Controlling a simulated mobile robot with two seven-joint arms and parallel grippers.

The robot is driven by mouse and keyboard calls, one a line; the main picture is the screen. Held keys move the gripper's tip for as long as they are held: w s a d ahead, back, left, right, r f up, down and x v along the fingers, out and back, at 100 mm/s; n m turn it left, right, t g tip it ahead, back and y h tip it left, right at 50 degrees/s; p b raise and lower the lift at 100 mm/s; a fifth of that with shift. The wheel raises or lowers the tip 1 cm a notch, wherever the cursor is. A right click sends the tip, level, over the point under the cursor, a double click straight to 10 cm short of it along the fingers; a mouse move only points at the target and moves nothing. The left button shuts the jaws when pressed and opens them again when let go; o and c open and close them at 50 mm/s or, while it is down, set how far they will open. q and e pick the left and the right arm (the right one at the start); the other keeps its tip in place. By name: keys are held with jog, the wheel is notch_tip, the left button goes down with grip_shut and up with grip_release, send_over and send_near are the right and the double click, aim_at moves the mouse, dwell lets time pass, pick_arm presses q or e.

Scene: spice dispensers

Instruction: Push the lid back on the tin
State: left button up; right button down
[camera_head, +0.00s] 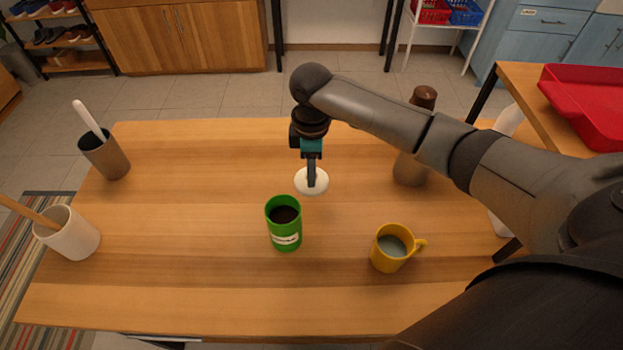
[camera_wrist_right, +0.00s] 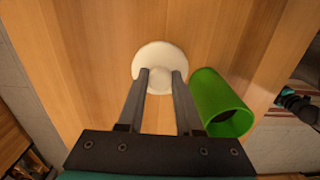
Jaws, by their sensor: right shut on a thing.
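The green tin (camera_head: 284,228) stands upright and open on the table, with dark contents showing inside. It also shows in the right wrist view (camera_wrist_right: 215,95), to the right of the fingers. My right gripper (camera_head: 311,182) is shut on the knob of the round white lid (camera_head: 322,184), behind and slightly right of the tin in the head view. In the right wrist view the lid (camera_wrist_right: 158,55) sits between the fingertips (camera_wrist_right: 160,78), apart from the tin. I cannot tell its exact height above the table.
A yellow mug (camera_head: 386,252) with liquid stands right of the tin. A brown grinder (camera_head: 411,165) stands behind my right forearm. Two cups, one grey (camera_head: 108,160) and one white (camera_head: 72,238), hold utensils at the left. The table (camera_head: 190,230) between them and the tin is clear.

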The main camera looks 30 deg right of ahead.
pick_arm(q)
notch_tip(320, 180, up, 3)
jog(key=shift+f+p, duration=0.1)
jog(key=shift+p, duration=1.1)
pick_arm(e)
notch_tip(320, 180, up, 13)
